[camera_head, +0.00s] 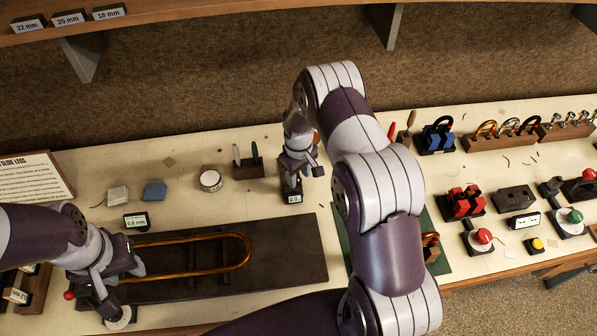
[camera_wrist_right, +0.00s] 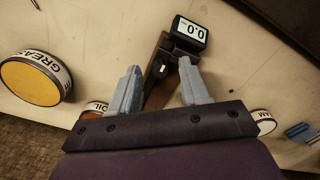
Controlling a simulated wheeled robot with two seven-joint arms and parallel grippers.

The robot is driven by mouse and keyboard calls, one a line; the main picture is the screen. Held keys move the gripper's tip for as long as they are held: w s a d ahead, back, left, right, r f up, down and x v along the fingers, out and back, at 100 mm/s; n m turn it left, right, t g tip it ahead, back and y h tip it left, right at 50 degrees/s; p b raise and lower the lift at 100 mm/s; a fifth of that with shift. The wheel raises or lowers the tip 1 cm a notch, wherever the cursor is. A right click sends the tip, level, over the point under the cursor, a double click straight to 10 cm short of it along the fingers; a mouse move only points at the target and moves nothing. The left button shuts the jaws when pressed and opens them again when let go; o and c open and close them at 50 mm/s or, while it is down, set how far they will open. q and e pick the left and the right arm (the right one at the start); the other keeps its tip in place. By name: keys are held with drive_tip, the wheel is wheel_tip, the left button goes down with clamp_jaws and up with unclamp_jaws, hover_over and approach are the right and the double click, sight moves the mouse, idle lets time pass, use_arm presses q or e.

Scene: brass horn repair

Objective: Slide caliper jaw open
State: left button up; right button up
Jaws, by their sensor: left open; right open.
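The caliper shows in the right wrist view as a dark body with a small display (camera_wrist_right: 190,33) reading 0.0. Its dark bar runs down between the fingers of my right gripper (camera_wrist_right: 160,72). The gripper is open around the bar, and I cannot tell whether either finger touches it. In the head view the caliper's display (camera_head: 293,198) shows just below my right gripper (camera_head: 303,172), and the rest is mostly hidden. Its jaws are not clearly visible. My left gripper (camera_head: 108,288) is open at the lower left, by the brass slide tube (camera_head: 240,240).
The brass tube lies on a dark mat (camera_head: 300,262). A small 0.8 mm display (camera_head: 135,221) stands behind it. A tool block (camera_head: 247,170) and a round tin (camera_head: 210,180) stand left of the caliper. A grease tin (camera_wrist_right: 38,80) shows in the wrist view. Racks fill the right side.

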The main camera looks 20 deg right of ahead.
drive_tip(key=shift+f, duration=0.25)
clamp_jaws()
drive_tip(key=w+b, duration=0.2)
drive_tip(key=w+d+b, duration=0.1)
drive_tip(key=shift+w+f, duration=0.25)
drive_tip(key=shift+w, duration=0.15)
drive_tip(key=shift+w+r, duration=0.15)
drive_tip(key=shift+w, duration=0.05)
drive_tip(key=shift+r, duration=0.15)
unclamp_jaws()
drive_tip(key=shift+s, duration=0.1)
